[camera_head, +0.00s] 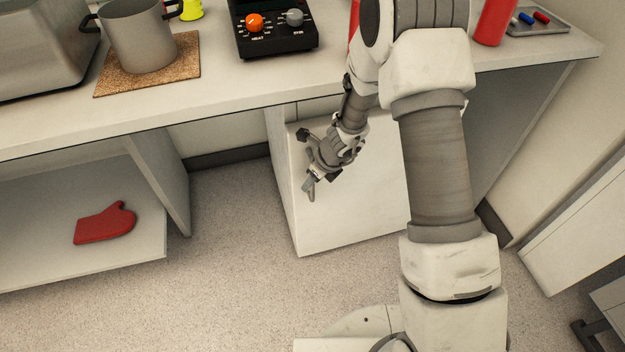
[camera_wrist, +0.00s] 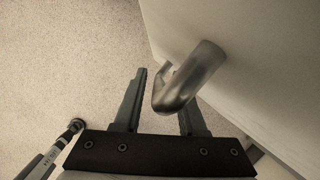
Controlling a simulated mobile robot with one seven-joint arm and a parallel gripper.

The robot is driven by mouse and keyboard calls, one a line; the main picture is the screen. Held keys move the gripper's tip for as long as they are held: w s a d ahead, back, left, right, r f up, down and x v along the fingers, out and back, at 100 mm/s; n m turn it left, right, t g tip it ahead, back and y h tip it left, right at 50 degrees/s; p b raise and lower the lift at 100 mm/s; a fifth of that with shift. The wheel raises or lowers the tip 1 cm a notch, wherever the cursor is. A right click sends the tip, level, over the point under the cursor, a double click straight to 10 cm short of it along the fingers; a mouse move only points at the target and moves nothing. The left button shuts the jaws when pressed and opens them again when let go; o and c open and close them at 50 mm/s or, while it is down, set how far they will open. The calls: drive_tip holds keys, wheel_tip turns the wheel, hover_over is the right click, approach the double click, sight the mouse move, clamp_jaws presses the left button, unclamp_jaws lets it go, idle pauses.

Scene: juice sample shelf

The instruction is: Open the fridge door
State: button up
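The fridge is a white box under the counter, and its white door (camera_head: 355,205) looks shut. The door also fills the right of the wrist view (camera_wrist: 265,60). Its bent metal bar handle (camera_wrist: 190,78) stands out from the door in the wrist view; it cannot be made out clearly in the head view. My gripper (camera_head: 310,187) is in front of the door's left part. Its two fingers are apart in the wrist view (camera_wrist: 153,88). The handle's bend lies at the gap and hides part of the right finger. I cannot tell whether they touch.
The counter (camera_head: 225,95) overhangs the fridge and carries a pot (camera_head: 137,38) and a black control unit (camera_head: 275,28). A red mitt (camera_head: 105,224) lies on a low shelf at left. The floor (camera_head: 235,265) left of and before the fridge is clear.

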clamp_jaws()
idle(1.2)
